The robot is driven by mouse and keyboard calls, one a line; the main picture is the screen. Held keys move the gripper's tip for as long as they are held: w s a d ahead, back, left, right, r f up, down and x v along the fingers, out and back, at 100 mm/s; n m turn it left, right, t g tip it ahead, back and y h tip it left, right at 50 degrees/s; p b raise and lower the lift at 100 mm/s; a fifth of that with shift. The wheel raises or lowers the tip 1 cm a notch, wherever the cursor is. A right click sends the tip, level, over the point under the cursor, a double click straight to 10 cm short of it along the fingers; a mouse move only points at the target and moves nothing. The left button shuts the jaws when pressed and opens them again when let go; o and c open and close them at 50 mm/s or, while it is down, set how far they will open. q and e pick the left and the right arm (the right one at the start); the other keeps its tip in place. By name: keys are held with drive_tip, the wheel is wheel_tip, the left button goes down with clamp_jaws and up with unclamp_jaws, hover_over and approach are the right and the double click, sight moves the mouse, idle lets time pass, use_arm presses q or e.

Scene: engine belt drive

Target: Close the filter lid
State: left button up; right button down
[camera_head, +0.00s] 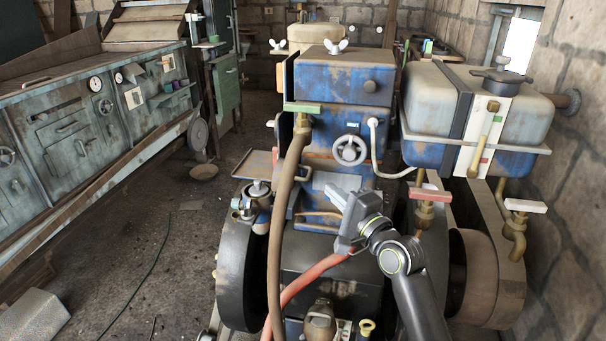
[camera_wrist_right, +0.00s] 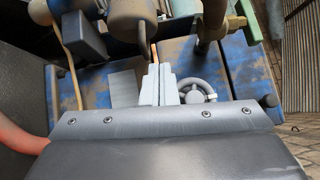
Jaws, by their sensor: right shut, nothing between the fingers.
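A blue, rust-worn box (camera_head: 342,88) with a flat top and a wing nut stands at the centre of the engine in the head view. It has a round knob on its front; I cannot tell for certain whether its top is the filter lid or whether a gap shows under it. My right gripper (camera_head: 337,192) is below this box, in front of the engine's lower blue face, below and left of the grey handwheel (camera_head: 349,150). Its fingers (camera_wrist_right: 158,75) are together and empty, with the handwheel (camera_wrist_right: 197,92) beside them in the wrist view. My left gripper is not in view.
A large tank (camera_head: 430,98) with a black cap stands at the right. A brown hose (camera_head: 285,205) and a red hose (camera_head: 310,277) run close to my right arm. A small tray (camera_head: 255,163) juts out at left.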

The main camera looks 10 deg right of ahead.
approach(294, 163)
drive_tip(key=w+d, duration=0.1)
drive_tip(key=w, duration=0.1)
drive_tip(key=shift+w+a+r+p, duration=0.15)
drive_tip(key=shift+w+a+p, duration=0.4)
drive_tip(key=shift+w+a, duration=0.55)
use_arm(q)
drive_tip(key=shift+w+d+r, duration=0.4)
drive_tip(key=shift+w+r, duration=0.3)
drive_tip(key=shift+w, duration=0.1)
use_arm(e)
drive_tip(key=shift+a, duration=0.7)
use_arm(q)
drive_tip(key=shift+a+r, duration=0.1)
use_arm(e)
drive_tip(key=shift+w, duration=0.15)
